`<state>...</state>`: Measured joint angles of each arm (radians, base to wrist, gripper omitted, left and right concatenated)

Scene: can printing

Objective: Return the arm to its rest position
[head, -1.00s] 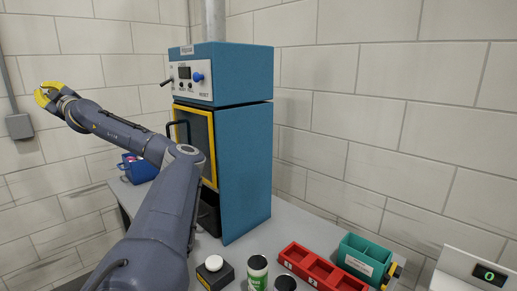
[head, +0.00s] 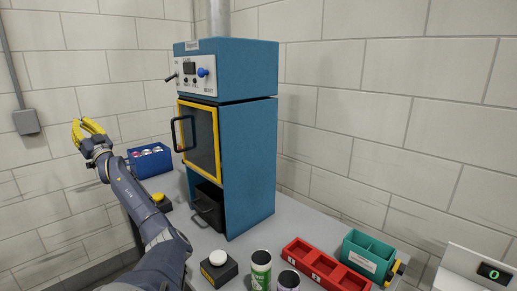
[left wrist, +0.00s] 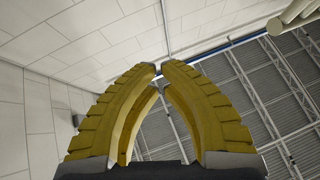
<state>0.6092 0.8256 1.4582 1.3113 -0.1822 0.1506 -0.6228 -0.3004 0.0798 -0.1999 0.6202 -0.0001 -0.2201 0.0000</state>
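My left arm (head: 135,200) comes in from the bottom left in the head view and reaches up beside the table. Its yellow-fingered left gripper (head: 78,124) is raised in the air against the wall, left of the blue crate and well clear of the oven-like machine. In the left wrist view the fingers (left wrist: 160,68) point up towards the ceiling. Their tips come together, with nothing between them. My right arm and gripper are not in view.
A blue machine (head: 250,160) with a yellow-framed door stands on the grey table (head: 285,222). A blue crate (head: 150,166), a green can (head: 261,270), a second can (head: 288,281), a white-button box (head: 218,268), a red tray (head: 325,264) and a teal bin (head: 368,254) surround it.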

